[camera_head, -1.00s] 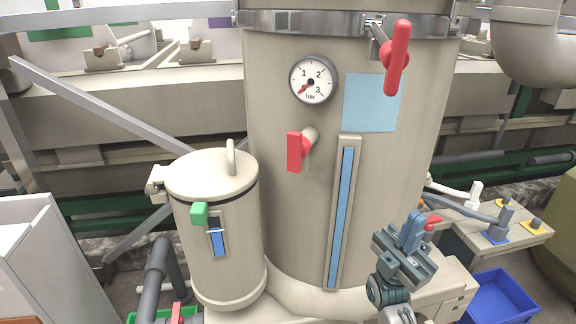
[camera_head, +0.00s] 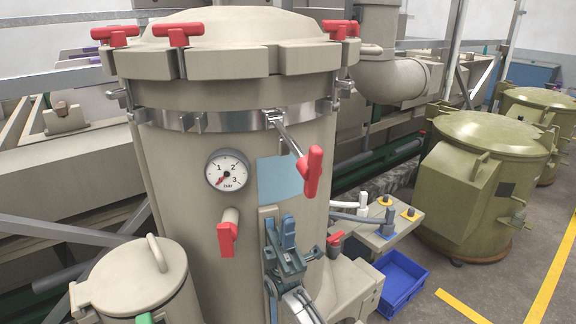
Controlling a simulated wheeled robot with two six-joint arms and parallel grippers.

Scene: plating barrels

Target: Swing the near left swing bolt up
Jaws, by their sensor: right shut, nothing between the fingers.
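One swing bolt with a red handle (camera_head: 312,170) slants down and outward from its hinge on the metal band at the front of the vessel (camera_head: 170,180). It is the only one I see hanging. Other red-handled bolts stand up at the lid rim, two at the left (camera_head: 178,34) (camera_head: 115,36) and some at the right (camera_head: 336,29). The lid (camera_head: 235,25) sits on the vessel. My right gripper (camera_head: 288,230) is shut and empty, in front of the vessel below the hanging handle, apart from it. My left gripper is not in view.
A pressure gauge (camera_head: 228,170) and a red valve handle (camera_head: 227,238) stick out left of my right gripper. A small lidded pot (camera_head: 130,278) stands at lower left. A blue crate (camera_head: 402,280) and green tanks (camera_head: 480,170) are at right.

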